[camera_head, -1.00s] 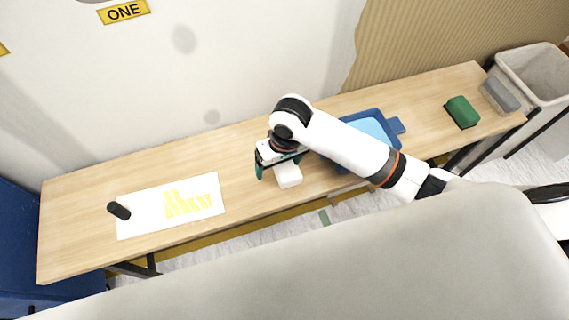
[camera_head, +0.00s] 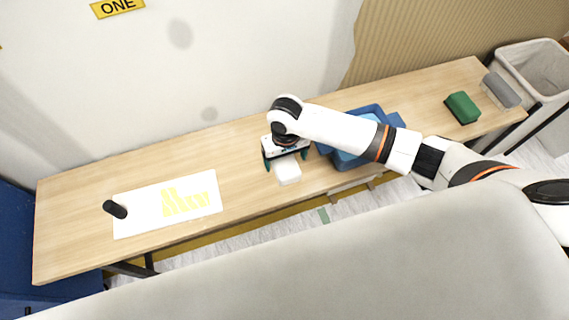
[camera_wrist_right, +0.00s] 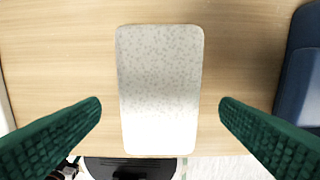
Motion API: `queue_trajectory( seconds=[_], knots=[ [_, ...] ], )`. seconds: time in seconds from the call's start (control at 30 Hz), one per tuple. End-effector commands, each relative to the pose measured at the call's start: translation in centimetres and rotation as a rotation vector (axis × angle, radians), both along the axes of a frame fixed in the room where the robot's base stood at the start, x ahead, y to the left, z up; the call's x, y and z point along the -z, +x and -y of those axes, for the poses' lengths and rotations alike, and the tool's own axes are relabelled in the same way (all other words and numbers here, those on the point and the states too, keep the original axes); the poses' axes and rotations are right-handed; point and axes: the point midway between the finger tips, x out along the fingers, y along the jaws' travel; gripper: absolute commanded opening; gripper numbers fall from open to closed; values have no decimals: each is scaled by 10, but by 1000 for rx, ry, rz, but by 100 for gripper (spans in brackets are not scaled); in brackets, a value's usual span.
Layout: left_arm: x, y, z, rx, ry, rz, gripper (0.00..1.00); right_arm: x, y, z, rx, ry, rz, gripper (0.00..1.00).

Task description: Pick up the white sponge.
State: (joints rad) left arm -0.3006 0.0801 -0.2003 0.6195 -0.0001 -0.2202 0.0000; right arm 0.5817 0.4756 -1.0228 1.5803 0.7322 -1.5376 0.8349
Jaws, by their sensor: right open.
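The white sponge (camera_head: 288,170) lies on the wooden table near its front edge in the head view. In the right wrist view the sponge (camera_wrist_right: 160,90) is a pale speckled block with rounded corners, set upright in the picture. My right gripper (camera_head: 286,161) is above the sponge, pointing down. In the right wrist view its green ridged fingers (camera_wrist_right: 160,112) are open, one on each side of the sponge, with a gap to it on both sides. My left gripper is in neither view.
A blue tray (camera_head: 398,120) stands right of the sponge, partly hidden by my right arm. A white sheet with yellow shapes (camera_head: 143,205) and a black cylinder (camera_head: 115,209) lie left. A green block (camera_head: 462,107), a grey block (camera_head: 501,89) and a bin (camera_head: 540,75) are far right.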

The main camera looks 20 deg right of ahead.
Motion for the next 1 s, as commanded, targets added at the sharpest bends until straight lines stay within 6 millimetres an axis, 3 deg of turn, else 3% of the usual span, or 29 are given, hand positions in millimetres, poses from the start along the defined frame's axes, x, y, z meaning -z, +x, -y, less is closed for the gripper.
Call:
queue_trajectory(
  seconds=[0.2,0.5,0.8,1.0],
  knots=[
    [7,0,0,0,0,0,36,34,0,0,0,-1,0,85],
    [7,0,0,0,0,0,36,38,0,0,-1,0,1,85],
    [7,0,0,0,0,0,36,38,0,0,-1,-1,1,38],
    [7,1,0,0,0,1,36,38,0,0,-1,-1,1,38]
  ],
)
